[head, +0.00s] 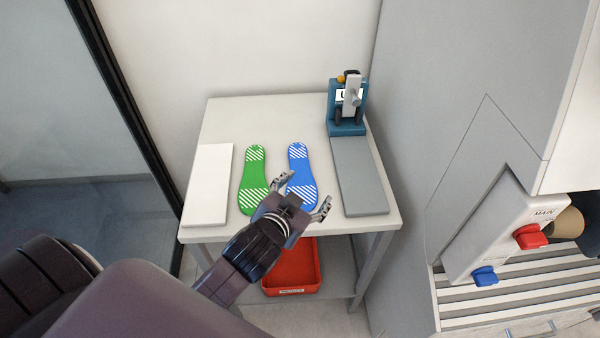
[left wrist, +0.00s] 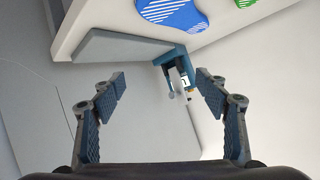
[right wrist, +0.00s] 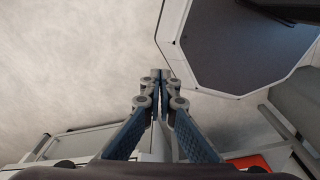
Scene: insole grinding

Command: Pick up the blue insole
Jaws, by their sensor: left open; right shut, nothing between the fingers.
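The blue insole (head: 299,172) lies flat on the white table, right of the green insole (head: 254,180). Both carry white stripes. My left gripper (head: 308,195) is open at the heel end of the blue insole, over the table's front part, and partly covers that end in the head view. It appears above the insole with nothing between its fingers. In the left wrist view the blue insole (left wrist: 172,12) is at the top edge, beyond the open left fingers (left wrist: 160,98). My right gripper (right wrist: 160,76) is shut and empty in the right wrist view, away from the insoles.
The table (head: 228,120) holds a white board (head: 208,185) at left, a grey board (head: 358,178) at right and a blue device (head: 346,122) at the back right. A red bin (head: 306,268) sits on the lower shelf. A grey machine (head: 500,240) stands to the right.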

